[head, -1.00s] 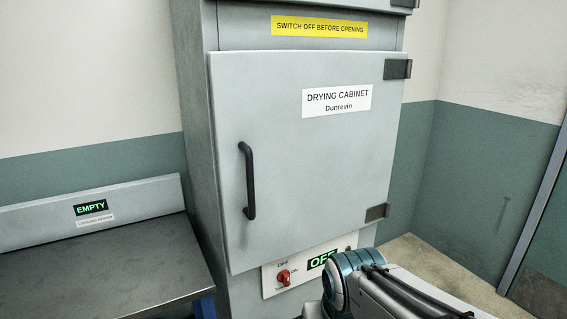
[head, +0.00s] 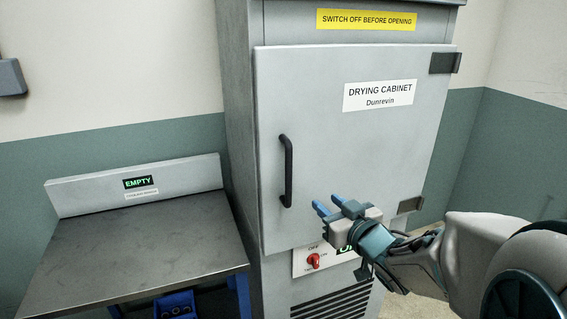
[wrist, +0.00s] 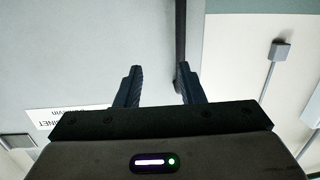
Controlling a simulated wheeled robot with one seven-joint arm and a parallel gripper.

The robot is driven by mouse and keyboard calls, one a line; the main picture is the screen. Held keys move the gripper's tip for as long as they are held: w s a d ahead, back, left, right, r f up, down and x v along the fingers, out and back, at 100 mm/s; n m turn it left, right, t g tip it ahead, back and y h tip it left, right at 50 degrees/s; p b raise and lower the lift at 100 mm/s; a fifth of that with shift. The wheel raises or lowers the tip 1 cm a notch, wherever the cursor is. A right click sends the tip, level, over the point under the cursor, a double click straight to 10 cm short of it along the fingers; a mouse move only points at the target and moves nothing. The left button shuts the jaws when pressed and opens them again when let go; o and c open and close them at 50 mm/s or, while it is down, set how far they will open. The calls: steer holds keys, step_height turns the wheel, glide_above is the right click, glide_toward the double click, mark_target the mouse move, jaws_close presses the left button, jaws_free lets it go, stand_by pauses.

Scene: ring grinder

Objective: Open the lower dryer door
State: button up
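The lower dryer door (head: 345,150) is a grey panel labelled "DRYING CABINET" and looks shut. Its black vertical bar handle (head: 287,170) is on the left side, and its hinges are on the right. My gripper (head: 326,204) is in front of the door, right of the handle's lower part, with blue fingertips apart. In the wrist view, my gripper (wrist: 158,82) is open with nothing between its fingers. The dark handle (wrist: 180,45) shows there just beyond the right finger, and the pale door (wrist: 90,50) fills the left.
A red switch knob (head: 314,261) sits on the panel below the door, beside a display partly hidden by my gripper. A yellow sign (head: 366,20) is above the door. A metal bench (head: 140,245) with an "EMPTY" display (head: 138,182) stands at left.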

mark_target(290, 175)
steer(key=w+a+y+p, duration=0.1)
steer(key=w+a, duration=0.1)
steer(key=w, duration=0.1)
steer(key=w+a+r+p, duration=0.1)
steer(key=w+a+p, duration=0.1)
steer(key=w+a, duration=0.1)
steer(key=w+a+n+y+p, duration=0.1)
steer(key=w+a, duration=0.2)
steer(key=w, duration=0.2)
steer(key=shift+w+a+r+y+p, duration=0.15)
steer(key=shift+a+r+y+p, duration=0.1)
steer(key=shift+r+y+p, duration=0.05)
steer(key=shift+c, duration=0.3)
jaws_close()
